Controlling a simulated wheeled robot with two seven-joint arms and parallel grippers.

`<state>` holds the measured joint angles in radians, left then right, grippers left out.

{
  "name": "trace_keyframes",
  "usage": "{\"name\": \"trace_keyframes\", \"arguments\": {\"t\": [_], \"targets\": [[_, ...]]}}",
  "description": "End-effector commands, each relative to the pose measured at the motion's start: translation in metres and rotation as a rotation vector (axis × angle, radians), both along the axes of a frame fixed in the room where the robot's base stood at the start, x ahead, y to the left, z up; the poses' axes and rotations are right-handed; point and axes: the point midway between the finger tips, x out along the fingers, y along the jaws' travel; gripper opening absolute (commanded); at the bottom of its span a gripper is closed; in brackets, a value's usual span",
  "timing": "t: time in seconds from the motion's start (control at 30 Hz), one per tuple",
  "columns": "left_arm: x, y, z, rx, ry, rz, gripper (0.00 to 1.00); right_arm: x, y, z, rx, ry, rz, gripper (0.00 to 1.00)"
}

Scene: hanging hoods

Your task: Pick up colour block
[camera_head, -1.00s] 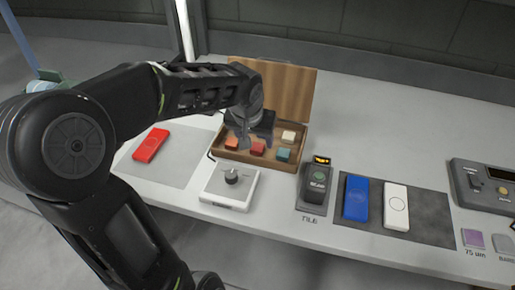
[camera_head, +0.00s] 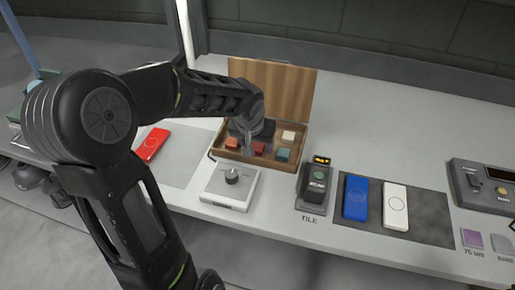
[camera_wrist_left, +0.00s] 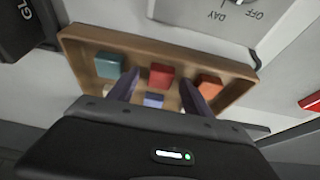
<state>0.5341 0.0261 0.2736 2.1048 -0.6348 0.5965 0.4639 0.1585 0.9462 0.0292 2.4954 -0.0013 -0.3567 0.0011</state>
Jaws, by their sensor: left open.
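The colour blocks sit in an open wooden box (camera_head: 222,154). In the head view I see an orange block (camera_head: 232,143), a red block (camera_head: 259,148), a teal block (camera_head: 282,154) and a cream block (camera_head: 288,136). The left wrist view also shows a blue block (camera_wrist_left: 153,101), partly hidden by my gripper. My left gripper (camera_head: 248,147) is open and points down over the box. In the left wrist view its fingers (camera_wrist_left: 158,88) straddle the line to the red block (camera_wrist_left: 161,76), with the orange block (camera_wrist_left: 209,88) outside. Contact cannot be told. My right gripper is not in view.
The raised box lid (camera_head: 285,88) stands behind the blocks. A white dial unit (camera_head: 230,187) and a black device (camera_head: 314,188) stand in front. A red case (camera_head: 151,144), a blue case (camera_head: 356,198) and a white case (camera_head: 395,207) lie on mats. The back right counter is clear.

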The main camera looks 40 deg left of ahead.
Motion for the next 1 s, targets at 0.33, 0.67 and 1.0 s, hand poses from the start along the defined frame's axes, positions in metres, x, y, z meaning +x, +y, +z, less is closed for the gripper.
{"name": "trace_keyframes", "arguments": {"t": [0.33,0.67,1.0], "targets": [[-0.0001,0.0,0.0002,0.0,0.0,0.0,0.45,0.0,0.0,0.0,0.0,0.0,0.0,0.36],[-0.0001,0.0,0.0002,0.0,0.0,0.0,0.18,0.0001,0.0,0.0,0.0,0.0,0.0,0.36],[0.0,0.0,0.0003,0.0,0.0,0.0,0.0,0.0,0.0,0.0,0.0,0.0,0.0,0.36]]}}
